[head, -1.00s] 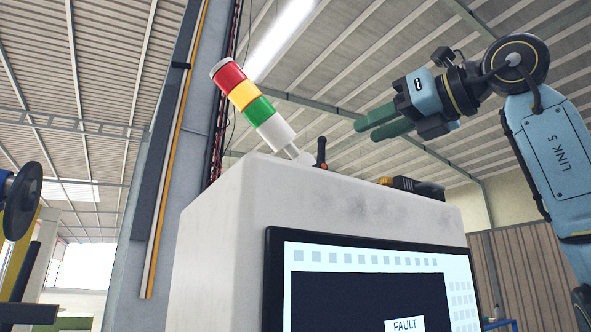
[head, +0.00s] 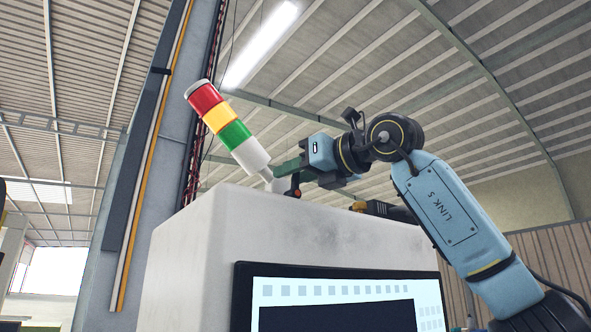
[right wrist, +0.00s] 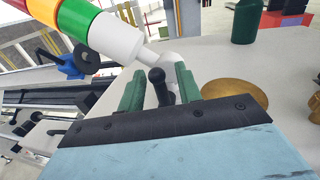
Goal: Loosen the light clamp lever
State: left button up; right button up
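The signal light (head: 222,125), with red, yellow, green and white sections, leans to the left on top of the white cabinet (head: 200,240). The dark clamp lever (head: 296,187) stands at its foot, partly hidden by my right gripper (head: 287,168). In the right wrist view the lever (right wrist: 157,88) stands between the two green fingers of my right gripper (right wrist: 160,85), with gaps visible on both sides. The gripper is open around the lever. The light's white section (right wrist: 117,38) and its tilted joint (right wrist: 160,58) are just beyond the fingers. My left gripper is out of view.
A brass-coloured disc (right wrist: 235,95) and a dark green cylinder (right wrist: 247,20) are on the cabinet top, right of the fingers. A yellow and black object (head: 375,207) lies under my right forearm. A screen (head: 340,290) is on the cabinet front.

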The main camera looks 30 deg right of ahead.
jog(key=shift+c, duration=0.5)
grip_shut()
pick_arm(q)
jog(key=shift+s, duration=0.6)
